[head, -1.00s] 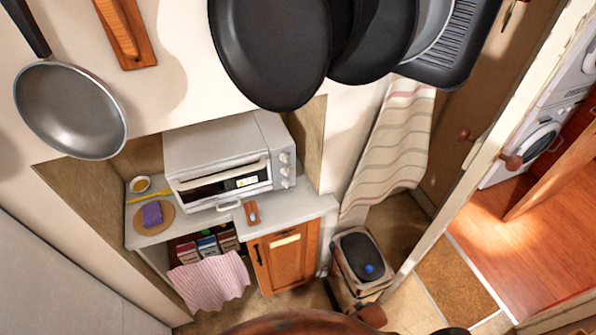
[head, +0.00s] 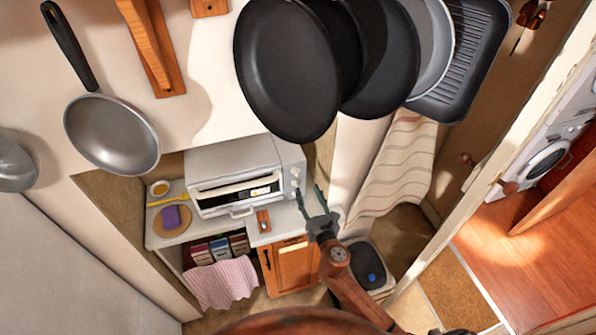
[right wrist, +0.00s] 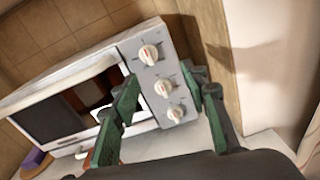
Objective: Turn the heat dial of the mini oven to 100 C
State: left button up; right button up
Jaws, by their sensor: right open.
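The white mini oven (head: 232,158) stands on the counter in the alcove, its front door closed. Its grey control panel on the right side of the front carries three white dials. In the right wrist view these are an upper dial (right wrist: 148,54), a middle dial (right wrist: 164,87) and a lower dial (right wrist: 175,113). Their markings are too small to read, so I cannot tell which one is for heat. My right gripper (head: 308,189) is open and empty, just right of the panel. In the right wrist view its fingers (right wrist: 168,88) appear either side of the lower dials, touching none.
A wooden-handled item (head: 263,221) lies on the counter before the oven. A purple sponge (head: 171,217) on a round board is at the left. Black pans (head: 287,70) hang above. The alcove's wooden side wall is close right of the oven.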

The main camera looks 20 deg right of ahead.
aim_at(297, 173)
jog(key=shift+n+y, duration=0.3)
jog(key=shift+n, duration=0.6)
jog(key=w, duration=0.2)
jog(key=w+a+r, duration=0.1)
jog(key=w, duration=0.5)
jog(key=shift+a+r, duration=0.3)
jog(key=shift+r, duration=0.05)
jog(key=shift+c, duration=0.7)
grip_shut()
